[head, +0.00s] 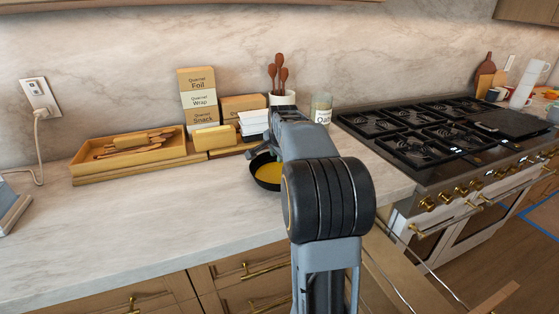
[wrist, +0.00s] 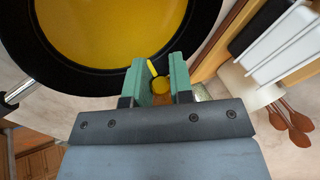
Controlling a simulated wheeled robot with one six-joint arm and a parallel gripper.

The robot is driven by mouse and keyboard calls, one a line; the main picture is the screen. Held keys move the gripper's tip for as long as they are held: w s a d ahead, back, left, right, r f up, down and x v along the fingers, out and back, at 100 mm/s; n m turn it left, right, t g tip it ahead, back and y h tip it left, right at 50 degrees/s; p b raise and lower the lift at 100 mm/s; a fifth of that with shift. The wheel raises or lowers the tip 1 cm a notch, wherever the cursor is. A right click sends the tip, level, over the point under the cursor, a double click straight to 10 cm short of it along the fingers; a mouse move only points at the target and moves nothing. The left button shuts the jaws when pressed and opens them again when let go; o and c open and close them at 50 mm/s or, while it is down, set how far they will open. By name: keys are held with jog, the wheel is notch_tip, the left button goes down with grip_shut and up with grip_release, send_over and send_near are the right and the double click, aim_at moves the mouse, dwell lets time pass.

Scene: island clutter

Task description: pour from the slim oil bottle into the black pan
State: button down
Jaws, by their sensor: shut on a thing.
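The black pan (head: 264,186) sits on the marble counter, partly hidden behind my arm. It holds a yellow liquid. In the wrist view, the pan's dark rim (wrist: 72,78) and yellow contents fill the upper left. My gripper (wrist: 160,72) is at the pan's near edge in that view, its green fingers shut on the slim oil bottle (wrist: 160,88). Only a small yellow round part of the bottle shows between the fingers, with a short yellow streak beside the rim. The bottle's tilt and neck cannot be told. In the head view my arm hides the bottle.
A wooden tray (head: 90,170) with utensils, boxes (head: 197,90), a crock of wooden spoons (head: 283,98) and a jar (head: 321,108) stand along the wall. The stove (head: 430,150) is right of the counter. The counter's left front (head: 120,225) is clear.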

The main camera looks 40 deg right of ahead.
jog(key=shift+f+h+b, duration=0.15)
jog(key=shift+h+b, duration=0.15)
jog(key=shift+b, duration=0.4)
jog(key=shift+r+p, duration=0.25)
jog(key=shift+p, duration=0.4)
dwell(1.1)
jog(key=shift+f, duration=0.1)
dwell(0.9)
notch_tip(320, 180, up, 3)
jog(key=y+p, duration=0.1)
jog(key=p, duration=0.4)
jog(key=shift+y+p, duration=0.35)
jog(key=shift+y, duration=0.05)
jog(key=shift+d+r+m+y+p, duration=0.1)
jog(key=shift+r+m+y+p, duration=0.4)
jog(key=shift+p, duration=0.75)
jog(key=shift+r+g+p, duration=0.3)
jog(key=shift+r+p, duration=0.05)
jog(key=shift+p, duration=0.3)
jog(key=shift+f, duration=0.1)
